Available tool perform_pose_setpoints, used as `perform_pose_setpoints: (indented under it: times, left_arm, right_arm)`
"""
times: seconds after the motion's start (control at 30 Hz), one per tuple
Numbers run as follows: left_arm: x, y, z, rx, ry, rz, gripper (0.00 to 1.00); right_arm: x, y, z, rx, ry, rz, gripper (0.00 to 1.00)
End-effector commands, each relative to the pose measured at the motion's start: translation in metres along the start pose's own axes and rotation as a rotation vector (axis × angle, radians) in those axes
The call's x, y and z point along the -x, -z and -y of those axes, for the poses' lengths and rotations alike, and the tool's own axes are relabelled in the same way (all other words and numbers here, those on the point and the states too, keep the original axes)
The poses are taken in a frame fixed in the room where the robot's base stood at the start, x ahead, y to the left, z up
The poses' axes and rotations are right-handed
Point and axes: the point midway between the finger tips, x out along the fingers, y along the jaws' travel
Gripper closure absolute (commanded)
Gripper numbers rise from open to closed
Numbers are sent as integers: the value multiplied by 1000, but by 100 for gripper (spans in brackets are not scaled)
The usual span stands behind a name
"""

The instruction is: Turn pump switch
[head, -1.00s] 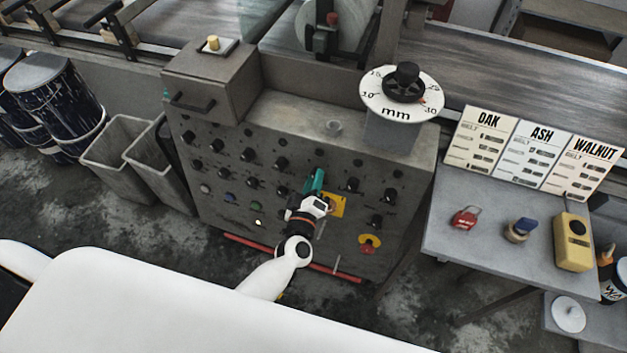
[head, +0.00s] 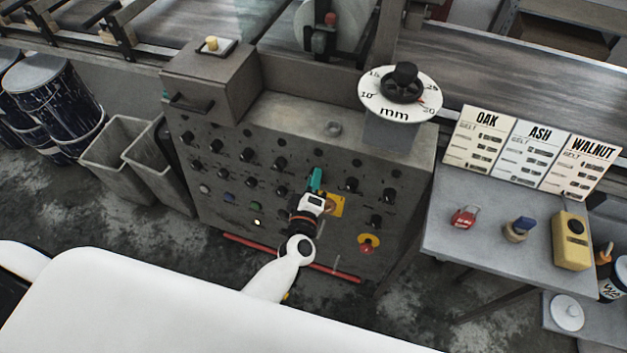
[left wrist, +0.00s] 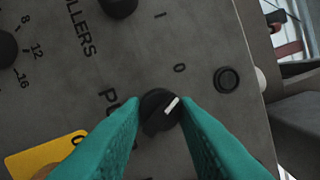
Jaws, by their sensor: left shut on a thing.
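The pump switch, a black round knob (left wrist: 160,110) with a white pointer line, sits on the grey control panel (left wrist: 190,35). In the left wrist view its label is partly covered, with "PU" showing, and the marks "0" and "I" stand above it. The white line points up and right, roughly toward the "0". My left gripper (left wrist: 161,118) has its two teal fingers on either side of the knob, shut on it. In the head view the left gripper (head: 315,180) is at the panel's front face and hides the knob. My right gripper is not in view.
Other black knobs (head: 279,163) and coloured buttons surround the gripper. A yellow plate (head: 338,204) is close to its right, and a red emergency button (head: 367,249) is lower right. A side table (head: 470,250) stands at the right with a padlock (head: 463,216).

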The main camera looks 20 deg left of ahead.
Motion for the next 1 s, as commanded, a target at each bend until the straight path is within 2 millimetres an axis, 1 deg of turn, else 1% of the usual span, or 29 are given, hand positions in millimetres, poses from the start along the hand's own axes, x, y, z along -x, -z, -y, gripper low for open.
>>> perform_pose_setpoints:
  times: [0.03,0.1,0.17,0.43,0.57,0.67,0.9,1.0]
  left_arm:
    - [0,0,0,3,-1,0,71]
    - [0,0,0,2,-1,0,59]
    - [0,0,0,2,-1,0,51]
    - [1,0,0,0,-1,0,51]
    - [10,0,-1,0,-1,0,51]
    - [26,1,-2,1,-3,-1,51]
    - [78,1,-3,2,-4,0,51]
    - [96,1,-2,2,-2,-1,51]
  right_arm:
    - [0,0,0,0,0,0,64]
    - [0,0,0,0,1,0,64]
    - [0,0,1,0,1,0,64]
    - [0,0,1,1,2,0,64]
    - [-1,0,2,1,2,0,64]
    - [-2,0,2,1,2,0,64]
    - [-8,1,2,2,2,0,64]
    - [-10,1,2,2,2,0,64]
